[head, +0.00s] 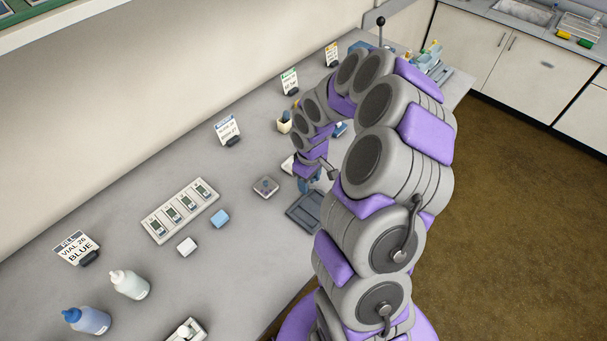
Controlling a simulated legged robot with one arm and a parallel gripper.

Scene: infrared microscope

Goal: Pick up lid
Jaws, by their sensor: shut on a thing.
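My gripper (317,176) is at the end of my curled arm, low over the bench in the middle of the view. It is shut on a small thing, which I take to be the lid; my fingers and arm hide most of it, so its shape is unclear. A dark, flat tray (303,212) lies just below the gripper in the picture. A small grey square device (266,187) with a round feature on top sits to the left of the gripper. A white object (288,164), partly hidden, is just behind the gripper.
Label cards stand along the wall. Bare bench lies between the blocks and the dark tray.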

